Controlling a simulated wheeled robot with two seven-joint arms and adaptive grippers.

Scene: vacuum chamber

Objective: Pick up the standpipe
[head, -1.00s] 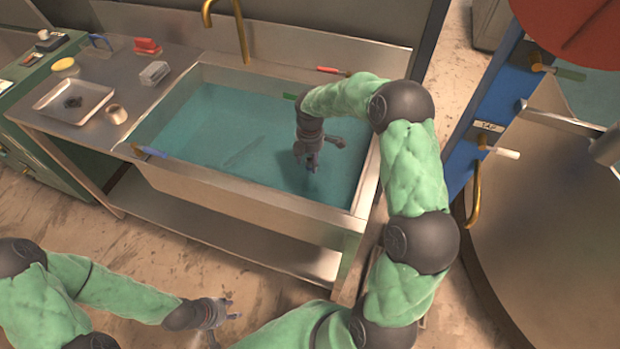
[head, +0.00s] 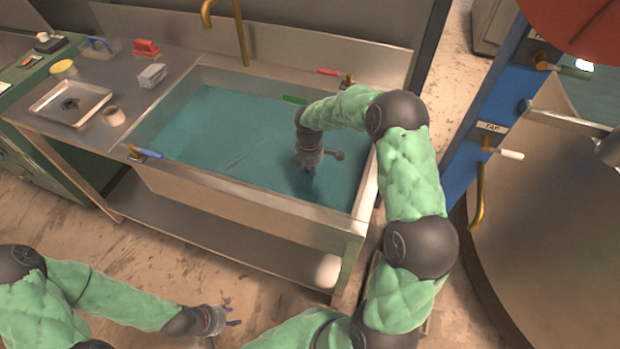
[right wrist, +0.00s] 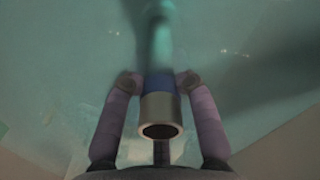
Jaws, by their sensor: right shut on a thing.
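The standpipe (right wrist: 161,106) shows in the right wrist view as a tube with a pale metal open end, a blue band and a teal-looking length beyond. My right gripper (right wrist: 159,80) is shut on it around the blue band, one finger on each side. In the head view my right gripper (head: 308,168) points down into the teal water of the sink (head: 235,205), near its right end. Its fingertips and the standpipe are hard to make out there. My left gripper (head: 228,326) is low in front of the sink, empty, with its fingers apart.
A brass tap (head: 240,30) rises behind the sink. A blue-handled valve (head: 146,153) sits on the front left rim. A tray (head: 72,103), cup (head: 114,116) and red block (head: 146,47) stand on the left counter. A blue post (head: 470,150) with a tap is at right.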

